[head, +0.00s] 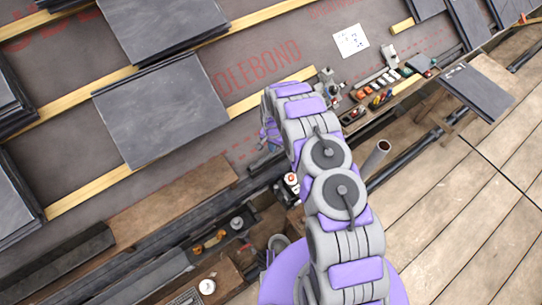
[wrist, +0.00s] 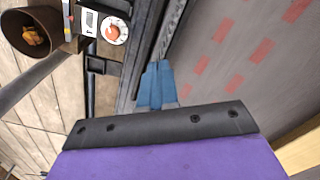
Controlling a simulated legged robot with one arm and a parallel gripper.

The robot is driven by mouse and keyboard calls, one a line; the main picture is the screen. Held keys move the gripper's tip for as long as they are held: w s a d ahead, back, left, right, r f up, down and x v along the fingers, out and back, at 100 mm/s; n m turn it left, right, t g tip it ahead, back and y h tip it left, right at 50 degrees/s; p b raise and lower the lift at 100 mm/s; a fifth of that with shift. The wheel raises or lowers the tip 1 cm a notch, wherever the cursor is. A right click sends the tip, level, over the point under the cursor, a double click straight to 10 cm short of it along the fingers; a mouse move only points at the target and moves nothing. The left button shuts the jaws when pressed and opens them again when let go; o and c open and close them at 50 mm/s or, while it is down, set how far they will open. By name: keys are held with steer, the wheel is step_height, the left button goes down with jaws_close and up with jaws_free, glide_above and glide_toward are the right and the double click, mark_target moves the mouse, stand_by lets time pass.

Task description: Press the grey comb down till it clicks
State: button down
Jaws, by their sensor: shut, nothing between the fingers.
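My gripper (wrist: 157,84) shows in the wrist view as two blue fingers side by side, shut with nothing between them. Its tips are at the near end of a narrow grey strip (wrist: 173,32), which looks like the grey comb, along the roof's lower edge. I cannot tell whether the fingertips touch it or how far it is pressed down. In the head view my gripper (head: 268,136) is small and partly hidden behind my arm, low over the roof edge. The comb cannot be made out clearly there.
A white device with a red knob (wrist: 113,31) stands by the edge; a brown bucket (wrist: 29,47) is left of it. The underlay (head: 265,60) with red print is bare beside the edge. Slates (head: 160,108) lie on wooden battens. A tool tray (head: 380,98) is at right.

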steer(key=shift+f, duration=0.75)
stand_by(0.5)
steer(key=shift+r, duration=0.1)
step_height(320, 180, up, 9)
steer(key=p, duration=0.2)
stand_by(1.1)
stand_by(0.4)
steer(key=s+d+r+n, duration=0.1)
steer(key=s+d+r, duration=0.25)
steer(key=r, duration=0.65)
steer(key=s+d+r, duration=0.2)
steer(key=s+r, duration=0.3)
steer(key=r, duration=0.6)
steer(key=s+d+r+n, duration=0.1)
steer(key=s+d+r, duration=0.25)
steer(key=r, duration=0.65)
steer(key=s+d+r+n, duration=0.1)
steer(key=s+r, duration=0.3)
steer(key=s, duration=0.6)
steer(key=s+d+r+n+g, duration=0.1)
steer(key=s+r, duration=0.3)
steer(key=s, duration=0.7)
steer(key=s+d+r+n, duration=0.1)
steer(key=s+r, duration=0.3)
steer(key=s, duration=0.6)
steer(key=shift+s+d+r+g, duration=0.15)
steer(key=shift+s+d+g, duration=0.05)
steer(key=shift+s+g, duration=0.2)
